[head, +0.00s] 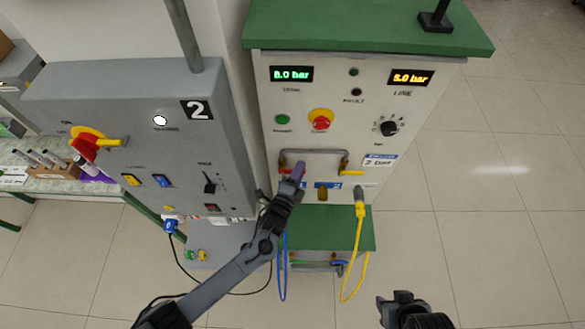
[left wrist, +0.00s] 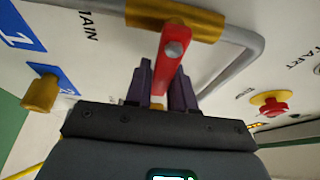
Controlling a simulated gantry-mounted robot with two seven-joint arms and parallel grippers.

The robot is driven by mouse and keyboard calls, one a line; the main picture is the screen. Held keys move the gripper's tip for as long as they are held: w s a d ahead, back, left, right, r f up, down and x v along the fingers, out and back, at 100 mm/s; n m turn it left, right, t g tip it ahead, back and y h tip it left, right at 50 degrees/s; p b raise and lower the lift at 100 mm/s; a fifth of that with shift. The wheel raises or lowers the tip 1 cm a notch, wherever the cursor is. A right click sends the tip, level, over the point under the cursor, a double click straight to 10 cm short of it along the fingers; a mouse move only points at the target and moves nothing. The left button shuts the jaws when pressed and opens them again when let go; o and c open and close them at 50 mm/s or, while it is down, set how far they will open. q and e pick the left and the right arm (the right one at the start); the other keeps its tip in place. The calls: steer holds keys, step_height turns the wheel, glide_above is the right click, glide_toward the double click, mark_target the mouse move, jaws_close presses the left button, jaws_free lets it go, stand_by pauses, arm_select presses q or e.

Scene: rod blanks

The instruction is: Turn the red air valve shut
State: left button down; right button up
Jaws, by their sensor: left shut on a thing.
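The red valve lever (left wrist: 172,62) shows in the left wrist view, with a grey bolt on it, on a brass-coloured valve body (left wrist: 190,18). My left gripper (left wrist: 160,85) has its purple fingers on either side of the lever and is shut on it. In the head view my left gripper (head: 299,169) is at the lower front of the white panel, below the grey pipe (head: 314,151), and mostly hides the lever. My right gripper (head: 395,302) is at the bottom edge, away from the panel; its jaws are unclear.
A yellow lever (head: 352,173) is to the right under the pipe. A brass knob (head: 322,193) sits lower on the panel. A red stop button (head: 320,120) is above. A yellow hose (head: 354,245) and a blue hose (head: 284,265) hang below. A grey cabinet (head: 120,90) stands left.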

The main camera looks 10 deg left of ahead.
arm_select(q)
steer(key=shift+f, duration=0.15)
stand_by(0.4)
steer(key=c, duration=1)
jaws_free()
steer(key=shift+c, duration=0.2)
steer(key=b+v, duration=0.1)
steer(key=v, duration=0.9)
steer(key=shift+s, duration=0.4)
steer(key=shift+a, duration=0.1)
